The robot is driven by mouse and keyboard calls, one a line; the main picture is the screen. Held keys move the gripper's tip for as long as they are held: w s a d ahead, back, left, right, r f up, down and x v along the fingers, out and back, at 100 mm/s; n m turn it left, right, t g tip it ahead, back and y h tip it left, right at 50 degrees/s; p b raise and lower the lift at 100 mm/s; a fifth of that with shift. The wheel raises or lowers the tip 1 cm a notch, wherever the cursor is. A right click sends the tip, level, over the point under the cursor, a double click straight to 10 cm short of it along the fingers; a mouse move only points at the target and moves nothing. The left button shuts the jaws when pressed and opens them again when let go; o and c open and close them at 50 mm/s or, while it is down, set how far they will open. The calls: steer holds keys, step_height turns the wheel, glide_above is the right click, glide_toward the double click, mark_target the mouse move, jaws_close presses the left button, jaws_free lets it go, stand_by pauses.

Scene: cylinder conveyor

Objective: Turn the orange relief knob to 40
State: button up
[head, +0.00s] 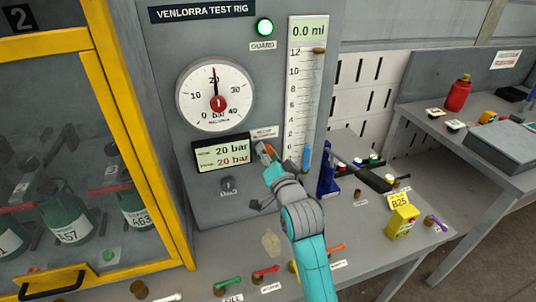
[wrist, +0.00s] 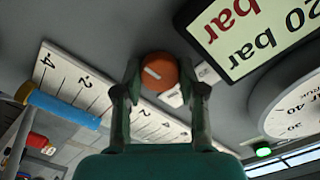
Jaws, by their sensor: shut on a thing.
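The orange relief knob (wrist: 158,72) has a white pointer line on its face. It sits between the two fingers of my gripper (wrist: 160,90) in the wrist view, and the fingers are shut on it. In the head view my gripper (head: 268,158) reaches the panel just right of the display and hides most of the knob. The display (head: 222,154) reads 20 bar on both lines; its upper line is black and its lower line red. The round gauge (head: 238,92) has its needle pointing near 20.
A level scale (head: 303,80) stands right of the gauge, reading 0.0 ml, with a blue part (head: 306,158) near its foot. A green guard lamp (head: 265,27) is lit. Coloured levers, a blue stand (head: 328,180) and a yellow box (head: 402,221) are on the bench.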

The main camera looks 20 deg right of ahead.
steer(key=shift+f, duration=0.2)
steer(key=o, duration=0.9)
steer(key=shift+r, duration=0.1)
steer(key=s, duration=1.2)
